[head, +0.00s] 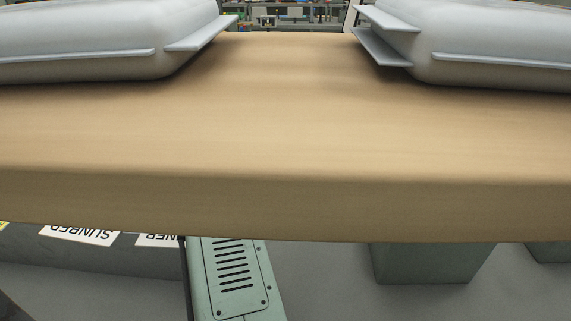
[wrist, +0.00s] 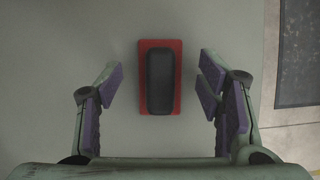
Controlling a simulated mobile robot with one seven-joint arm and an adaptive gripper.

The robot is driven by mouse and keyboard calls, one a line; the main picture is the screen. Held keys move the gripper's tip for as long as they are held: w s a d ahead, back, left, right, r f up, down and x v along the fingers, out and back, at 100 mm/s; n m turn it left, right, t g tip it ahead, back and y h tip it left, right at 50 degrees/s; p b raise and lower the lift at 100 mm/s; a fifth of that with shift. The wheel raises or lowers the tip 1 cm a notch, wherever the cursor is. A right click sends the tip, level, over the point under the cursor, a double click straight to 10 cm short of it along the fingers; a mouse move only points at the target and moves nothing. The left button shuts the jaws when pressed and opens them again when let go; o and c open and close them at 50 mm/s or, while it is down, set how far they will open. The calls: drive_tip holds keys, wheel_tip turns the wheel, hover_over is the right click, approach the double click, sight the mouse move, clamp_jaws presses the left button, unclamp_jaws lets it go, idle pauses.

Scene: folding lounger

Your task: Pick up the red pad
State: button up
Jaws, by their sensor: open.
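The red pad (wrist: 175,102) shows in the wrist view as a small upright rectangle. A dark rounded block (wrist: 160,82) covers its middle, so only a red border shows. The pad lies against a plain grey-green surface (wrist: 60,50). There is a clear gap on both sides and nothing is between the pads except the view of the pad. The head view shows neither the pad nor my gripper.
In the head view a tan padded surface (head: 280,110) spans the picture. Grey moulded parts stand at its upper left (head: 90,40) and upper right (head: 490,45). A dark panel (wrist: 297,50) is at the wrist view's right edge. Shelves (head: 300,14) show far back.

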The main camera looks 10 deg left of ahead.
drive_tip(key=shift+c, duration=0.3)
drive_tip(key=c, duration=1.2)
drive_tip(key=shift+r, duration=0.1)
drive_tip(key=shift+r, duration=0.4)
drive_tip(key=shift+s+d+r+b, duration=0.15)
drive_tip(key=shift+r+b, duration=0.15)
drive_tip(key=shift+r, duration=0.3)
drive_tip(key=shift+s+r+b, duration=0.1)
drive_tip(key=shift+r+b, duration=0.2)
drive_tip(key=shift+r, duration=0.25)
drive_tip(key=s+d, duration=0.2)
drive_tip(key=s, duration=0.2)
drive_tip(key=s+d+r+b, duration=0.1)
drive_tip(key=s+d, duration=0.1)
drive_tip(key=s, duration=0.3)
drive_tip(key=s+d+b, duration=0.1)
drive_tip(key=s+d, duration=0.2)
drive_tip(key=s, duration=0.1)
drive_tip(key=shift+s+r, duration=0.35)
drive_tip(key=shift+s, duration=0.05)
